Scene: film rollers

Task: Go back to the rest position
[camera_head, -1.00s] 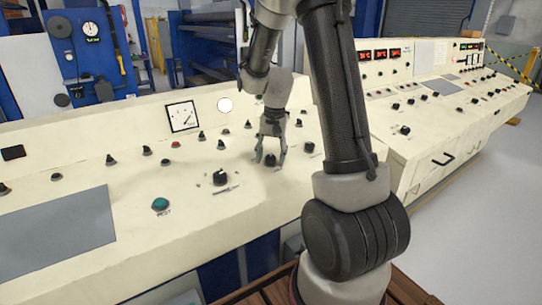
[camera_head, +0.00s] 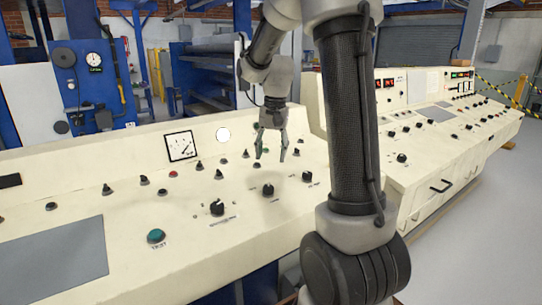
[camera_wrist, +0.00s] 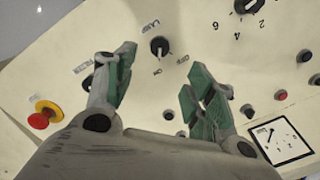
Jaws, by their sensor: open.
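My gripper (camera_head: 270,155) is open and empty above the cream control panel (camera_head: 120,225) in the head view. Its fingertips are apart from the panel, above and behind a black knob (camera_head: 268,190). In the wrist view my gripper's green-padded fingers (camera_wrist: 160,88) are spread wide, with nothing between them but the panel behind. A black knob marked LAMP (camera_wrist: 159,46) lies beyond the gap between the fingertips.
A larger black knob (camera_head: 217,208), a green button (camera_head: 156,236) and a dial gauge (camera_head: 180,146) are on the panel. A red button on a yellow base (camera_wrist: 40,118) shows in the wrist view. A second console (camera_head: 440,140) stands at right. The air above the panel is clear.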

